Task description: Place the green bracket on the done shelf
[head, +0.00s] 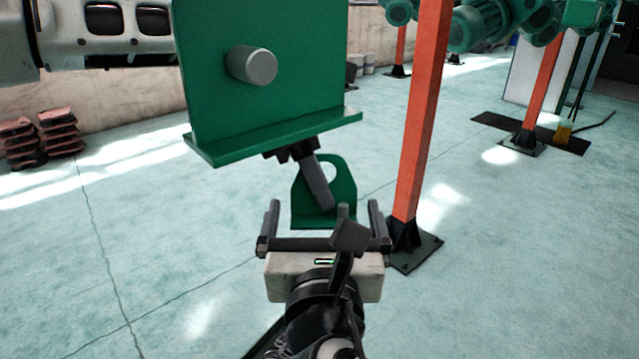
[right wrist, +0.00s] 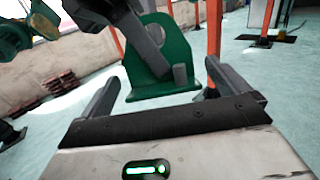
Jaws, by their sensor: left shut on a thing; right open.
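The green bracket (head: 345,179), an upright plate with a round hole and a flat foot, is low in the middle of the head view. It also shows in the right wrist view (right wrist: 166,48). My left gripper (head: 317,184) is shut on its upright part near the hole; a dark finger crosses its face. A larger green plate hides most of that gripper in the head view. My right gripper (head: 324,215) is open and empty. Its fingers point towards the bracket's lower part, one either side; I cannot tell whether they touch. I cannot identify the done shelf.
The larger green plate (head: 210,85), with a grey peg and bottom flange, fills the upper middle. An orange post (head: 422,110) on a black foot stands close right of my right gripper. Reddish stacked pieces (head: 58,132) lie by the left wall. The floor between is largely clear.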

